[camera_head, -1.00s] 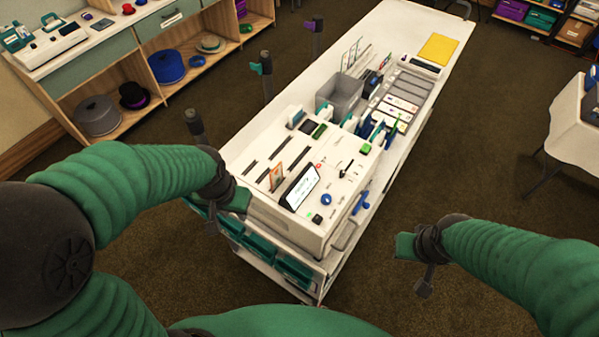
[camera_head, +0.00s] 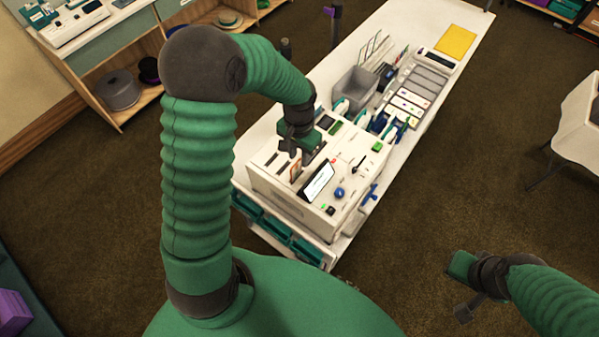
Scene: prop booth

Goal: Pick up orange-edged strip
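The orange-edged strip (camera_head: 296,172) is a small upright piece with an orange-brown edge. It stands in the top of the white box-shaped unit (camera_head: 275,195), left of a tilted white display. My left gripper (camera_head: 300,150) is over the unit, just above the strip in the picture, and partly hides the strip's upper end. Its dark finger and green finger look apart. I cannot tell whether it touches the strip. My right gripper (camera_head: 463,288) is over the carpet at the lower right, empty, with its parts apart.
The tilted display (camera_head: 318,181), a blue knob (camera_head: 339,193) and dark slots crowd the unit's top. Behind are a grey bin (camera_head: 355,92), several tools and a yellow pad (camera_head: 455,41) on the long white table (camera_head: 420,20).

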